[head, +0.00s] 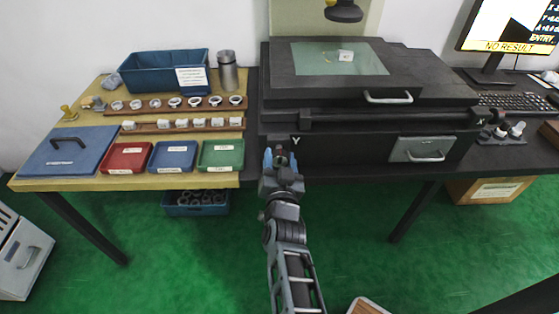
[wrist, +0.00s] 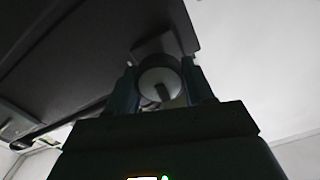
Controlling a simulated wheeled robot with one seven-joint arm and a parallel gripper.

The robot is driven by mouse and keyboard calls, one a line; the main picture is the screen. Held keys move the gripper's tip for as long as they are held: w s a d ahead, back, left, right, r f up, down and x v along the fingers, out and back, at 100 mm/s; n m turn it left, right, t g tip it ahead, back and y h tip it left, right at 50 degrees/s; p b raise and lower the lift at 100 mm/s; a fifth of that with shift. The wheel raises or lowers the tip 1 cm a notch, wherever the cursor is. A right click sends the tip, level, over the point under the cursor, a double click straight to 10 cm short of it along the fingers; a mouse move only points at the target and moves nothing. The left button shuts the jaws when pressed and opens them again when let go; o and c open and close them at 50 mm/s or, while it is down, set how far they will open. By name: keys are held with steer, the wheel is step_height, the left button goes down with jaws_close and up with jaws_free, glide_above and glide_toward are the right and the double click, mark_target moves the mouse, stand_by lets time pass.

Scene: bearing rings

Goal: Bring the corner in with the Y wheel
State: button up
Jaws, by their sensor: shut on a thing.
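My gripper (head: 281,158) reaches up to the front of the dark measuring machine (head: 283,108), just below the "Y" label. In the wrist view its two fingers (wrist: 161,88) are shut on the round grey Y wheel (wrist: 158,76), one on each side. The wheel's face shows a darker bar mark. In the head view the wheel is mostly hidden by my fingers. The monitor (head: 515,22) at the right shows a black and white picture above a yellow "NO RESULT" band.
An "X" label and knob (head: 482,114) are at the machine's right end. A handled drawer front (head: 403,148) is right of my gripper. The left table carries rings on wooden racks (head: 190,125), red, blue and green trays (head: 221,146) and a blue bin (head: 145,75).

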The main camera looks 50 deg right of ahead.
steer(key=shift+m, duration=0.4)
steer(key=o, duration=1)
steer(key=shift+o, duration=0.2)
steer(key=b+v, duration=0.1)
steer(key=v, duration=0.6)
steer(key=shift+s+a, duration=0.3)
